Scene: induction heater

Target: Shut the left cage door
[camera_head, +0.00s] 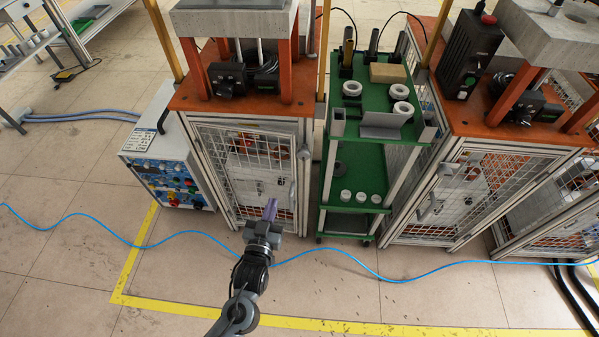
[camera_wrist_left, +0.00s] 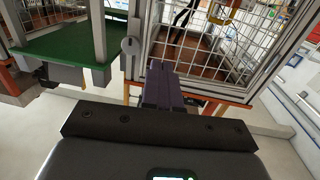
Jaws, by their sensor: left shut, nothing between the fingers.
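The left cage door (camera_head: 249,178) is a pale metal frame with wire mesh on the front of the left cabinet, below its orange top. I cannot tell whether it is fully closed or slightly ajar. Its mesh also shows in the left wrist view (camera_wrist_left: 212,48). A round grey knob (camera_head: 304,152) sits at the upper right of the cage front; a similar round part shows in the left wrist view (camera_wrist_left: 130,46). My left gripper (camera_head: 269,208) has its purple fingers shut and empty, in front of the door's lower right part. Contact is unclear. My right gripper is out of view.
A green shelf cart (camera_head: 341,225) with white rings stands just right of the left cage. A control box (camera_head: 160,160) stands to its left. A blue hose (camera_head: 190,234) crosses the floor in front. The floor inside the yellow line (camera_head: 290,322) is mostly clear.

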